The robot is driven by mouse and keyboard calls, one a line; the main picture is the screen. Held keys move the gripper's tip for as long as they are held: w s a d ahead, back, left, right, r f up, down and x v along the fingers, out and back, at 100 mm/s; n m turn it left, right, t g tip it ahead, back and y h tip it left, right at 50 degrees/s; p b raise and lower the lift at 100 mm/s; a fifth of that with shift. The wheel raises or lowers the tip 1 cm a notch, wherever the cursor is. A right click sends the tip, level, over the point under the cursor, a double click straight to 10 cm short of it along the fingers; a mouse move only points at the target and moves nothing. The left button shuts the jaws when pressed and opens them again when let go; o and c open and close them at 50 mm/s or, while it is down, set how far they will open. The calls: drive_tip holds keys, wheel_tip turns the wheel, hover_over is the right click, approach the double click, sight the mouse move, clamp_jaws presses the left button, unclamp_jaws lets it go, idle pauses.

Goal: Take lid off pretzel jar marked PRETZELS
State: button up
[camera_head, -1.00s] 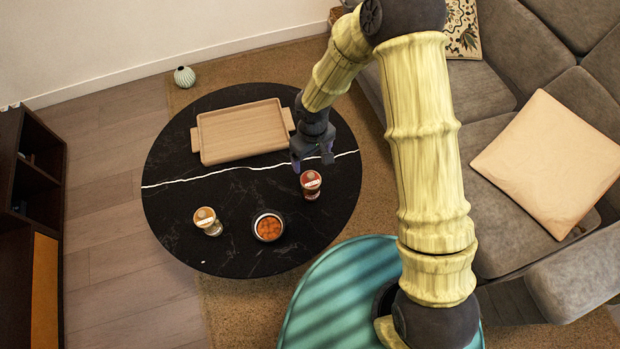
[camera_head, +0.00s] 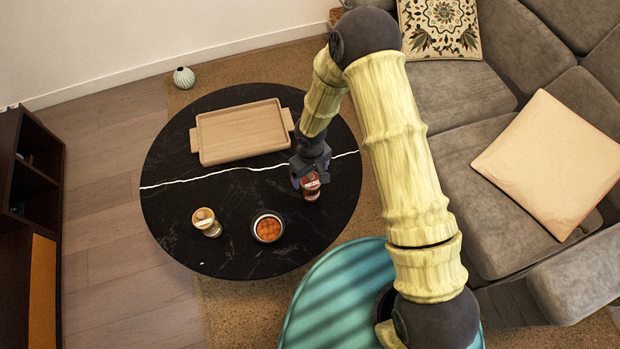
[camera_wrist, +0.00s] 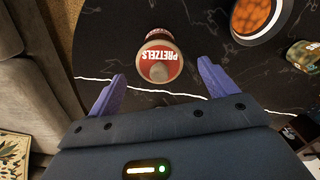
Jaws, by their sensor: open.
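The pretzel jar (camera_wrist: 158,58) has a red label reading PRETZELS, upside down in the wrist view, with a round brownish lid (camera_wrist: 159,65) on its top. It stands on the black round table, and in the head view the jar (camera_head: 312,190) is partly hidden by my gripper. My gripper (camera_wrist: 160,84) is open, with its two purple fingers apart and nothing between them. The jar shows beyond the fingertips, roughly centred between them. In the head view my gripper (camera_head: 308,180) is right beside and over the jar; I cannot tell whether it touches.
A bowl of orange food (camera_head: 268,228) and another jar (camera_head: 206,221) stand to the left of the pretzel jar. A wooden tray (camera_head: 242,132) lies at the back of the black table (camera_head: 180,232). A grey sofa (camera_head: 440,95) is at the right.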

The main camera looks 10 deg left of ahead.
wheel_tip(320, 180, down, 2)
idle(0.5)
drive_tip(key=c, duration=1)
